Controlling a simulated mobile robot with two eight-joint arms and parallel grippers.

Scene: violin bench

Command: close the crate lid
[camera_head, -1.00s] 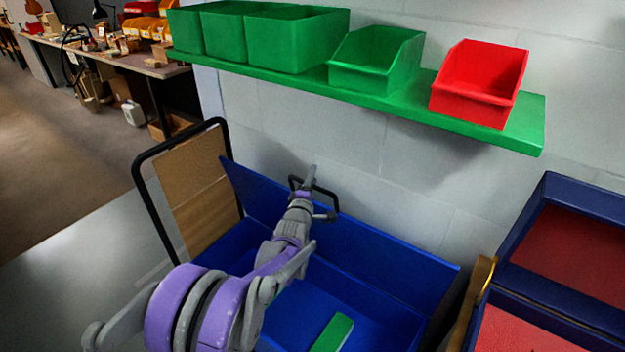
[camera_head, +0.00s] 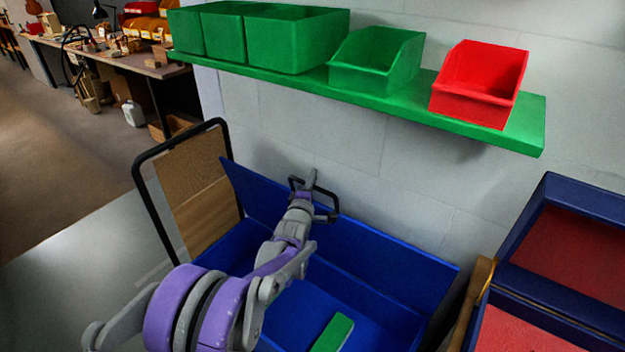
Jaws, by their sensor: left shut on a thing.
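The blue crate (camera_head: 375,330) stands open below the wall shelf. Its blue lid (camera_head: 385,245) is raised and leans back at the rear, near the wall. My left gripper (camera_head: 314,186) is at the middle of the lid's upper edge and shut on it; my arm hides part of the lid and of the crate's inside. A green block (camera_head: 333,333) lies on the crate's floor. My right gripper is not in view.
A green shelf (camera_head: 400,100) above holds green bins (camera_head: 297,40) and a red bin (camera_head: 480,85). A black-framed brown panel (camera_head: 195,190) stands left of the crate. A dark blue case with red lining (camera_head: 575,255) is at the right, beside a wooden piece (camera_head: 476,305).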

